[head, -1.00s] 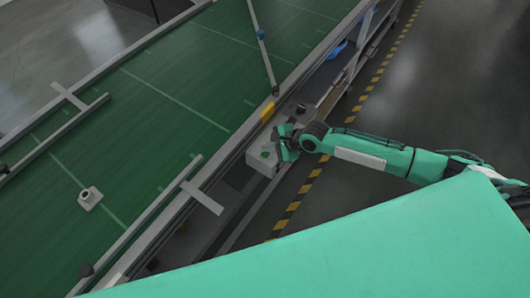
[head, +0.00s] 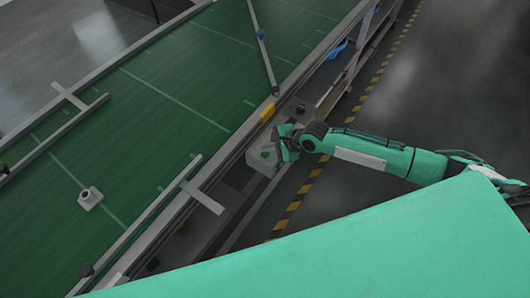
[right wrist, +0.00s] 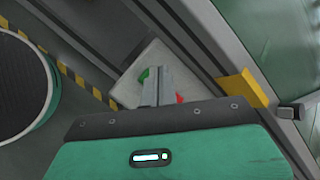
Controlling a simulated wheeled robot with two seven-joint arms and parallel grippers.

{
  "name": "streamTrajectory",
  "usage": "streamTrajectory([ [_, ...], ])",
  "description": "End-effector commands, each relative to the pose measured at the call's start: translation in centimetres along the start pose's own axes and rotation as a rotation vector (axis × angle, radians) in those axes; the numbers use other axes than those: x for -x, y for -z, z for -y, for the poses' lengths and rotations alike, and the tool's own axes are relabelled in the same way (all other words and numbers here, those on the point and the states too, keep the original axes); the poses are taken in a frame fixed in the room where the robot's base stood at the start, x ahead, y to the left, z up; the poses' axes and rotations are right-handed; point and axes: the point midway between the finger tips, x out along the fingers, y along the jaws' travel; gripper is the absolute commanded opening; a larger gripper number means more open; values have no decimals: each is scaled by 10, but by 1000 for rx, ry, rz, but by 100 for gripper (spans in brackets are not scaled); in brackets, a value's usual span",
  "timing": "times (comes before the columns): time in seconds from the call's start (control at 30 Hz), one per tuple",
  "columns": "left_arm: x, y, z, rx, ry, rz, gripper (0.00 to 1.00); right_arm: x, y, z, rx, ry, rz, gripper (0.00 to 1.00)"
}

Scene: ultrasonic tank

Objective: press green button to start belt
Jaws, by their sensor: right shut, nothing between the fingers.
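The green button (head: 265,154) sits on top of a pale control box (head: 257,165) at the side of the belt frame. My right gripper (head: 281,146) is over the box, just right of the green button in the head view. In the right wrist view, its closed fingers (right wrist: 158,88) lie between the green button (right wrist: 143,76) and a red button (right wrist: 179,98), hiding part of the box. I cannot tell whether the fingers touch the box. They hold nothing. The green belt (head: 150,130) runs alongside. My left gripper is not in view.
A small whitish part (head: 90,198) with a dark centre sits on the belt. Rails and a slanted bar (head: 262,45) cross over the belt. A yellow block (head: 267,112) is on the frame near the box. Open floor with a yellow-black stripe (head: 318,172) lies to the right.

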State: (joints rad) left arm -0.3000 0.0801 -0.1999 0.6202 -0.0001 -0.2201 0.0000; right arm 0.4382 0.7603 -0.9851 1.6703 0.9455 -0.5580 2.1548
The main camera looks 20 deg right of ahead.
Motion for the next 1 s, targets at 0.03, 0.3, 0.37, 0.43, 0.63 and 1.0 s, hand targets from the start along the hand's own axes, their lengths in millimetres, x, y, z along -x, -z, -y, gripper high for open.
streamTrajectory([
  [0.03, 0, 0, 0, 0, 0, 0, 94, 0, 0, 0, 0, 0, 0, 0],
  [0.3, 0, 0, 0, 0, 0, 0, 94, 0, 0, 0, 0, 0, 0, 0],
  [0.37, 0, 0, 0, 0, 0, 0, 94, 0, 0, 0, 0, 0, 0, 0],
  [0.43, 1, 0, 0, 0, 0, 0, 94, -1, 1, -1, -1, 0, 0, 0],
  [0.63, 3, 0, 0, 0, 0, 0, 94, -6, 3, -4, -2, -1, 1, 0],
  [1.0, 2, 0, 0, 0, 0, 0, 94, -6, 4, -4, 0, 0, 0, 0],
])
